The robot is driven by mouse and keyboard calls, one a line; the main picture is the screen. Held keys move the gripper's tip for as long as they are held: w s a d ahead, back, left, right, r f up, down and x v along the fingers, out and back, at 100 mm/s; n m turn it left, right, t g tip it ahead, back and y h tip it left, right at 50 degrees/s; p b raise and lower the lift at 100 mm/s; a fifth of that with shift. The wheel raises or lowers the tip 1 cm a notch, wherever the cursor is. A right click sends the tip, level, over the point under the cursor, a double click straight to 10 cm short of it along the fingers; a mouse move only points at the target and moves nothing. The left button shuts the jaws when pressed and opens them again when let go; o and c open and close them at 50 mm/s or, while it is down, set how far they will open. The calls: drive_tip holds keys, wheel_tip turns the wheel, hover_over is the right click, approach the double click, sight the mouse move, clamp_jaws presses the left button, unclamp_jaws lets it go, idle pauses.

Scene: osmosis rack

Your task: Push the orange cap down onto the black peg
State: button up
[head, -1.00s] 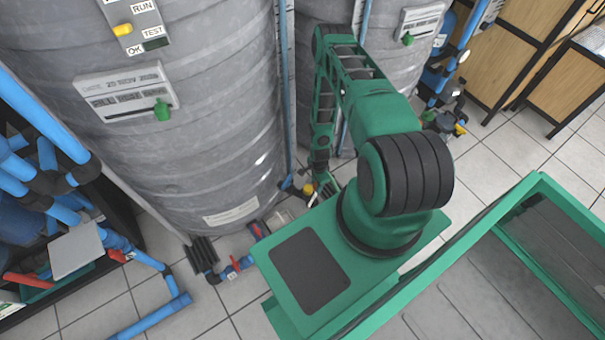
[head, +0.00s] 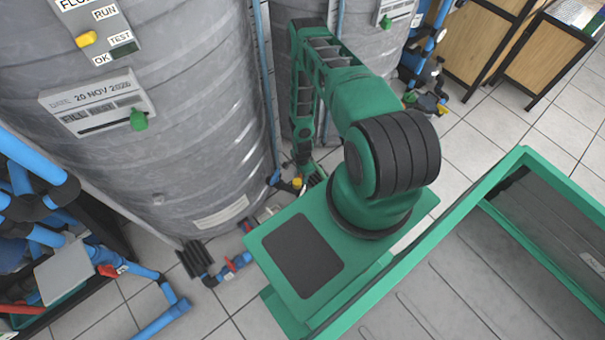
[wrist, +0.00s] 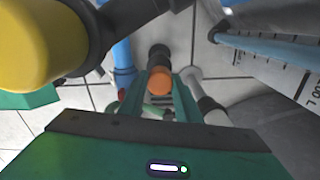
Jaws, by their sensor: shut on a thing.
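The orange cap (wrist: 159,79) shows near the middle of the wrist view, between the green fingers of my gripper (wrist: 159,93). My gripper is shut on it. A black cylinder (wrist: 158,56), which looks like the black peg, shows just beyond the cap. I cannot tell whether the cap touches it or is seated on it. In the head view my gripper is low beside the pipework at the foot of the tanks, mostly hidden by my arm, and neither cap nor peg can be made out.
A large yellow knob (wrist: 38,40) on dark fittings is close at the upper left of the wrist view. A blue pipe (wrist: 122,55) stands left of the cap. Grey tanks (head: 165,130) rise close behind my arm.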

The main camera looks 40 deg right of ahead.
drive_tip(key=shift+f, duration=1.8)
drive_tip(key=shift+f, duration=0.3)
idle(1.1)
drive_tip(key=o, duration=1.1)
drive_tip(key=shift+r, duration=0.1)
wheel_tip(320, 180, up, 10)
drive_tip(key=shift+r, duration=0.25)
